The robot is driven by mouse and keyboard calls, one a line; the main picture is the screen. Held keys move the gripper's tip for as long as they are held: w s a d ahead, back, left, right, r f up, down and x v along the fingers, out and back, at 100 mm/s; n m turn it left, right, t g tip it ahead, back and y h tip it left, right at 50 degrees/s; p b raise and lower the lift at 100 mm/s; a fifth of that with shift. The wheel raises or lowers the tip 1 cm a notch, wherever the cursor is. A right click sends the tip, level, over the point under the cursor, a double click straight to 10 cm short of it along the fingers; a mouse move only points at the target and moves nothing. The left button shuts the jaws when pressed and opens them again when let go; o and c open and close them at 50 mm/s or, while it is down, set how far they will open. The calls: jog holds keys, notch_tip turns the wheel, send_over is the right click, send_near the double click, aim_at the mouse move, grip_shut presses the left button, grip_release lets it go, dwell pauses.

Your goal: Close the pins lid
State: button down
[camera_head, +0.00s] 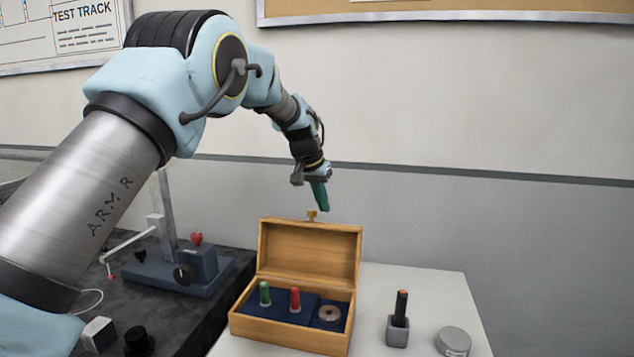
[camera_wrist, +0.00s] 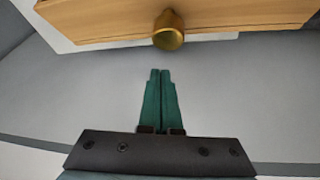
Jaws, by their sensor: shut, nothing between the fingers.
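The wooden pins box (camera_head: 290,338) stands on the white table with its lid (camera_head: 308,252) raised upright at the back. Inside are a green pin (camera_head: 265,294), a red pin (camera_head: 295,300) and a ring (camera_head: 329,313) in dark blue inserts. A brass knob (camera_head: 312,215) sits on the lid's top edge. My gripper (camera_head: 323,208) is shut and empty, just above and behind the raised lid, close to the knob. In the wrist view, the green fingers (camera_wrist: 162,72) are together, apart from the brass knob (camera_wrist: 168,32) and the lid edge (camera_wrist: 230,18).
Right of the box stand a grey holder with a dark pin (camera_head: 398,325) and a round grey piece (camera_head: 453,341). To the left, a blue-grey fixture (camera_head: 180,270) stands on a dark bench. The white table (camera_head: 420,285) is bare behind the holder.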

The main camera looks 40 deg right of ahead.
jog(key=shift+s+a+r+p, duration=0.2)
jog(key=shift+a+p, duration=0.05)
jog(key=shift+a, duration=0.35)
jog(key=shift+s+a+r+p, duration=0.2)
jog(key=shift+a, duration=0.4)
jog(key=shift+s+a+r+p, duration=0.2)
jog(key=shift+a+p, duration=0.05)
jog(key=shift+a, duration=0.35)
jog(key=shift+a+f+b, duration=0.1)
jog(key=shift+b, duration=0.4)
